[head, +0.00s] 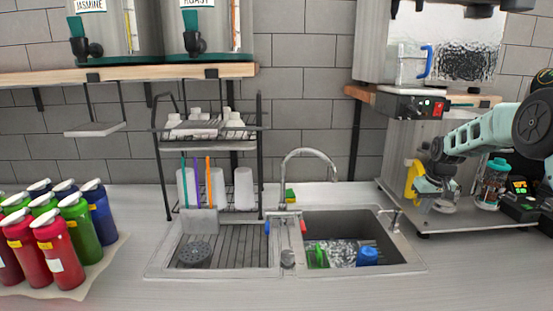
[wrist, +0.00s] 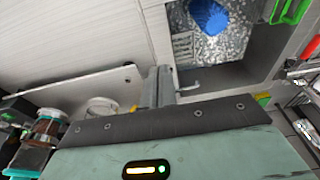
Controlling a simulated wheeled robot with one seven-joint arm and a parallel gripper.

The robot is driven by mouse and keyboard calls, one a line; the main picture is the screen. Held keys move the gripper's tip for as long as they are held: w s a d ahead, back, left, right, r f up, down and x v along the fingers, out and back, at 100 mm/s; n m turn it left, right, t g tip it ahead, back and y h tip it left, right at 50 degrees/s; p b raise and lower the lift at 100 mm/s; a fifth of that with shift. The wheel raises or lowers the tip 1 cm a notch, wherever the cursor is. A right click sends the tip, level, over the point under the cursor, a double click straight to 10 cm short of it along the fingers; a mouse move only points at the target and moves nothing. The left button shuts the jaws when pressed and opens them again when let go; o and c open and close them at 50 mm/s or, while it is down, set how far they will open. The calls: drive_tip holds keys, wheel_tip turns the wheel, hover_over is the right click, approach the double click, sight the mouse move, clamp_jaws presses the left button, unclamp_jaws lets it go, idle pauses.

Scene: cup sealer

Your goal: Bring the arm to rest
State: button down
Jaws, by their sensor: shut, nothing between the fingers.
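My arm reaches in from the right edge of the head view. My gripper (head: 430,188) hangs in front of the steel stand at the right, past the right side of the sink. In the wrist view the gripper's fingers (wrist: 158,86) are together with nothing between them. A yellow handle-like part (head: 413,182) shows just left of the gripper in the head view; whether they touch I cannot tell. A round pale piece (wrist: 102,106) lies on the steel base plate (wrist: 85,82) near the fingers in the wrist view.
A sink (head: 400,264) with a blue item (head: 367,256) in water is at centre right. A jar with a teal lid (head: 492,182) stands right of the gripper. Several coloured bottles (head: 60,250) stand at left. A dish rack (head: 212,140) is behind the sink. The front counter is clear.

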drive_tip(key=s+a+r+n+y+b, duration=0.1)
drive_tip(key=s+a, duration=0.2)
drive_tip(key=a, duration=0.5)
drive_tip(key=s+a+r+n+b, duration=0.1)
drive_tip(key=s+a+r+b, duration=0.15)
drive_tip(key=a, duration=0.45)
drive_tip(key=s+a+n+g+b, duration=0.1)
drive_tip(key=s+a+n+b, duration=0.15)
drive_tip(key=s+a, duration=1.35)
drive_tip(key=s+f+n+b, duration=0.1)
drive_tip(key=s+f+b, duration=0.1)
drive_tip(key=s, duration=1.2)
drive_tip(key=s+f+n+g+b, duration=0.1)
drive_tip(key=s+f+n+b, duration=0.1)
drive_tip(key=s, duration=1.2)
drive_tip(key=shift+s+a+f, duration=0.15)
drive_tip(key=shift+a+f, duration=0.3)
drive_tip(key=shift+f, duration=0.1)
